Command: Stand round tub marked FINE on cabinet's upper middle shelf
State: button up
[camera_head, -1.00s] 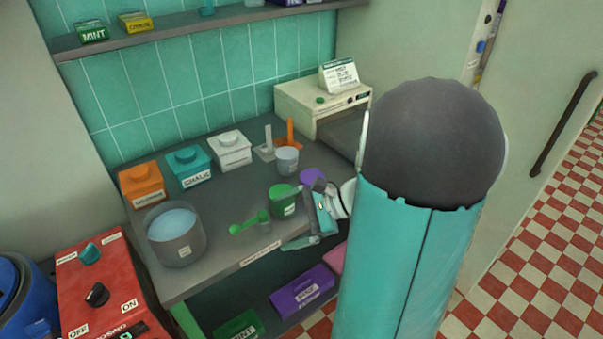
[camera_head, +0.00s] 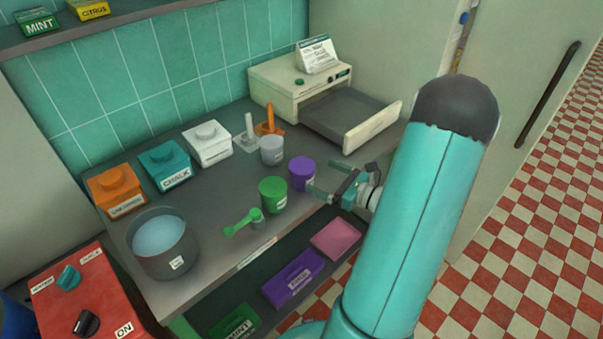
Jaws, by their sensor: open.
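Three small round tubs stand on the grey counter: a green one (camera_head: 273,195), a purple one (camera_head: 301,173) and a pale grey one (camera_head: 272,150). I cannot read FINE on any of them. My gripper (camera_head: 325,179) is open and empty, just right of the purple tub, its fingers pointing left toward it. I cannot tell whether a finger touches that tub. No cabinet with an upper middle shelf can be made out; a wall shelf (camera_head: 60,36) at the upper left holds MINT and CITRUS boxes.
A cream machine (camera_head: 292,88) has its drawer (camera_head: 372,127) pulled out behind my gripper. A green scoop (camera_head: 240,224) lies in front of the green tub. A pot of bluish liquid (camera_head: 163,243), several lidded boxes and a red control box (camera_head: 85,295) are at left.

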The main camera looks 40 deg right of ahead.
aim_at(302, 165)
jog(key=x, duration=0.8)
jog(key=shift+c, duration=0.2)
jog(key=c, duration=1.2)
jog(key=shift+r, duration=0.1)
jog(key=shift+r, duration=0.55)
jog(key=s+a+r, duration=0.2)
jog(key=s+r, duration=0.2)
jog(key=s+a+r, duration=0.1)
jog(key=s+r, duration=0.2)
jog(key=s, duration=0.1)
jog(key=s+a+r, duration=0.2)
jog(key=s+r, duration=0.2)
jog(key=shift+s+a+r, duration=0.3)
jog(key=shift+s+a, duration=0.1)
